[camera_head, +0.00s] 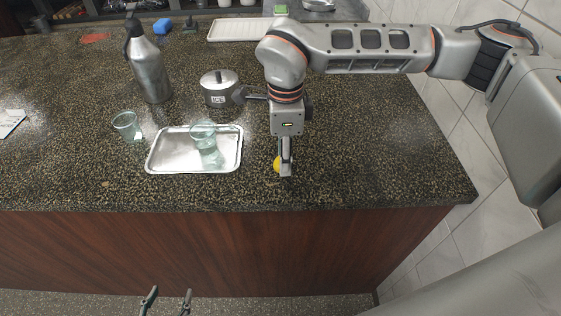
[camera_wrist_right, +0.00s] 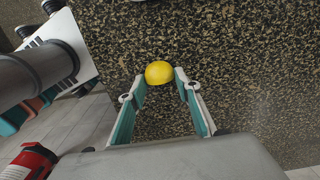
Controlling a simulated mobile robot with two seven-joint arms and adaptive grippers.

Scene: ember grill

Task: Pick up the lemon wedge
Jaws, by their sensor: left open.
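The lemon wedge (camera_head: 277,163) is a small yellow piece on the dark speckled counter, right of the metal tray. My right gripper (camera_head: 285,172) points down at it and partly hides it. In the right wrist view the lemon wedge (camera_wrist_right: 159,72) lies at the tips of my right gripper (camera_wrist_right: 160,78), whose fingers are apart on either side of it. I see no clear grip on it. My left gripper (camera_head: 168,298) is open and empty, low in front of the counter, at the bottom edge of the head view.
The metal tray (camera_head: 160,163) holds a clear glass (camera_head: 203,134). Another glass (camera_head: 127,125), a steel bottle (camera_head: 150,70) and a lidded pot (camera_head: 219,90) stand nearby. A white tray (camera_head: 238,30) lies at the back. The counter right of my right gripper is clear.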

